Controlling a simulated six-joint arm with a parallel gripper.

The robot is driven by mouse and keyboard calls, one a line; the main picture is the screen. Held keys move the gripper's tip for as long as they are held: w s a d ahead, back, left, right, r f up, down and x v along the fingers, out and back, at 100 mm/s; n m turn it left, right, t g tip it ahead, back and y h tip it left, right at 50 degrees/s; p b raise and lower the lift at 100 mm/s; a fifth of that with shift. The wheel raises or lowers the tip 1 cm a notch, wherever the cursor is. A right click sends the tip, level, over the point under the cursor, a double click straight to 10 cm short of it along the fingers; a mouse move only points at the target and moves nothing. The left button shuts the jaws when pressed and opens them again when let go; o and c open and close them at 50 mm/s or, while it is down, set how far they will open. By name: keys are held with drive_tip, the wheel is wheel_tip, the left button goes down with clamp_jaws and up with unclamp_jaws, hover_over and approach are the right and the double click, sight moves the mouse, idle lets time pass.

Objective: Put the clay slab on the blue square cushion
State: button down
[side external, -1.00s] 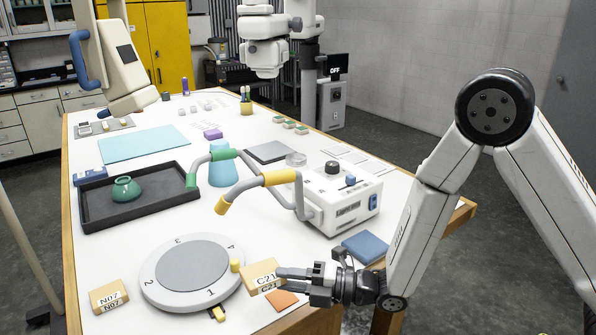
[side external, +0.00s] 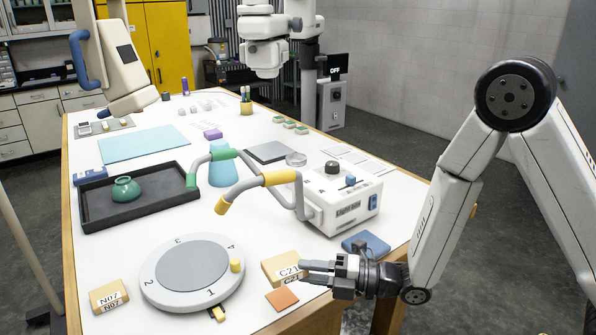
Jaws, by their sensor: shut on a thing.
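The clay slab (side external: 280,268), a tan block labelled C21, is at the lower middle. My gripper (side external: 306,273) comes in from the right and is shut on the slab's right end, partly covering its label. The slab looks level; how far it is above the table is hard to tell. The blue square cushion (side external: 366,244) lies on the table behind and to the right of my gripper, near the right edge. Nothing rests on the visible part of the cushion.
A turntable (side external: 228,294) with numbers and a yellow knob stands left of the slab. Another tan block (side external: 109,296), N07, is farther left. A flat orange square (side external: 282,299) lies in front of the slab. The light box (side external: 347,207) with curved arms stands behind.

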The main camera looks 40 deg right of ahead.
drive_tip(key=d+m+t+h, duration=0.2)
drive_tip(key=d+m+h, duration=0.1)
drive_tip(key=d, duration=2.5)
drive_tip(key=shift+f+t+h, duration=0.2)
drive_tip(key=shift+t+h, duration=0.2)
drive_tip(key=shift+s+f, duration=0.1)
drive_tip(key=shift+f, duration=2.1)
drive_tip(key=shift+f, duration=0.1)
drive_tip(key=shift+f, duration=1.7)
drive_tip(key=shift+f, duration=0.1)
